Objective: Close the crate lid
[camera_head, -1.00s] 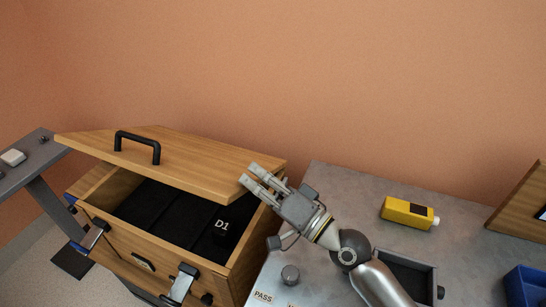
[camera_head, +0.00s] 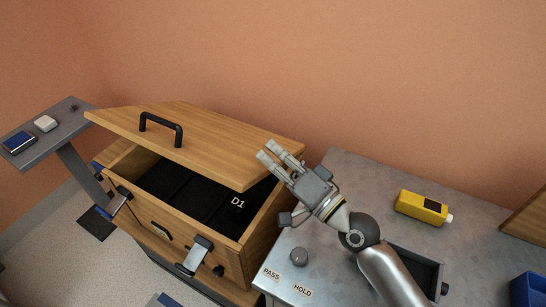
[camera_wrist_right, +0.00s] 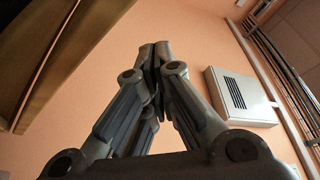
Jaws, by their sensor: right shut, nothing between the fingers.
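The wooden crate (camera_head: 225,262) stands left of the grey bench, with a dark inside marked D1. Its wooden lid (camera_head: 205,140) with a black handle (camera_head: 161,128) is partly open, tilted above the crate, and the front gap shows. My right gripper (camera_head: 268,153) is shut and empty at the lid's right edge; whether it touches the lid I cannot tell. In the right wrist view, the fingertips (camera_wrist_right: 153,52) meet, and a wooden panel's underside (camera_wrist_right: 70,50) shows at upper left. Metal latches (camera_head: 196,254) hang on the crate's front. My left gripper is out of view.
A blue bin (camera_head: 526,290) is at far right. A grey side table (camera_head: 62,130) stands at far left.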

